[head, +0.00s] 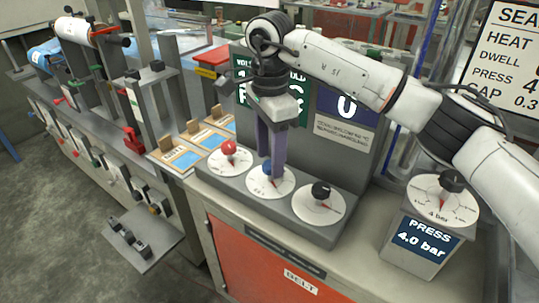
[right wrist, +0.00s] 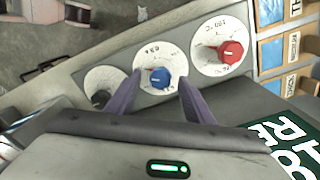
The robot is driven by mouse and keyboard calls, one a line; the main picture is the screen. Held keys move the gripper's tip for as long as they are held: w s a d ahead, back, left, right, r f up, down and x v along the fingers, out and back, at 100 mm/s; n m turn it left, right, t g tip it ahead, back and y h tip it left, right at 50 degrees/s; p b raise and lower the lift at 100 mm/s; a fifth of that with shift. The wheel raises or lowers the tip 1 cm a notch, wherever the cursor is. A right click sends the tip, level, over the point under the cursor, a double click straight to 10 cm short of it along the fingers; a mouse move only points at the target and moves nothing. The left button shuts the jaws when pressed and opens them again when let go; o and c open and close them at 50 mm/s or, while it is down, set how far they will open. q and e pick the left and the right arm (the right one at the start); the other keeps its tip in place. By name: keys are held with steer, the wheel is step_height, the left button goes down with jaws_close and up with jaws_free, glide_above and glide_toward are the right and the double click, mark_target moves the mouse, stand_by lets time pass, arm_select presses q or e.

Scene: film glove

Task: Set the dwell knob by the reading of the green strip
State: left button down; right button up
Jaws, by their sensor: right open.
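My right gripper (head: 270,166) reaches down over the middle dial of a grey console, its purple fingers open on either side of the blue knob (head: 267,168). In the right wrist view the blue knob (right wrist: 160,78) sits between the fingertips; contact cannot be told. A red knob (head: 229,148) and a black knob (head: 321,190) stand on the white dials beside it. No dial label marked dwell is readable. The wooden holders left of the console show blue strips (head: 186,159); I cannot pick out a green strip. My left gripper is not in view.
Green panels (head: 298,112) and a dark blue panel (head: 345,108) stand behind the dials, partly hidden by my right arm. A press box (head: 417,250) reading 4.0 bar is at right. A cropped white sign (head: 508,58) lists heat, dwell and press.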

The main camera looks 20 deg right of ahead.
steer(key=shift+f, duration=0.55)
steer(key=c, duration=1.1)
steer(key=shift+o, duration=0.3)
steer(key=shift+w+m, duration=0.1)
steer(key=shift+m, duration=0.2)
steer(key=m, duration=0.4)
steer(key=shift+m, duration=0.3)
steer(key=m, duration=0.5)
steer(key=shift+w, duration=0.1)
steer(key=m, duration=0.7)
steer(key=shift+d+m, duration=0.1)
steer(key=shift+m, duration=0.2)
steer(key=m, duration=0.6)
steer(key=shift+d, duration=0.1)
